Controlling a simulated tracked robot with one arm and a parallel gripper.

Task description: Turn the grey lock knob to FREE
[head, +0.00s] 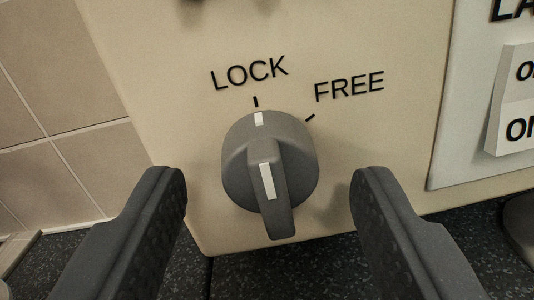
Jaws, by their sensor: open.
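The grey lock knob (285,175) sits on the front of a cream panel (180,70). Its white marker lines up with the tick under the word LOCK (249,73). The word FREE (349,87) and its tick are to the upper right of the knob. My gripper (268,180) is open, with one finger to the left of the knob and one to the right. There are visible gaps between both fingers and the knob, and nothing is held.
A white plate with an ON switch (515,100) is at the right edge, partly cut off. Beige wall tiles (55,120) are at the left. A dark speckled counter (255,275) lies below the panel. Another rounded grey thing (522,222) is cut off at the right.

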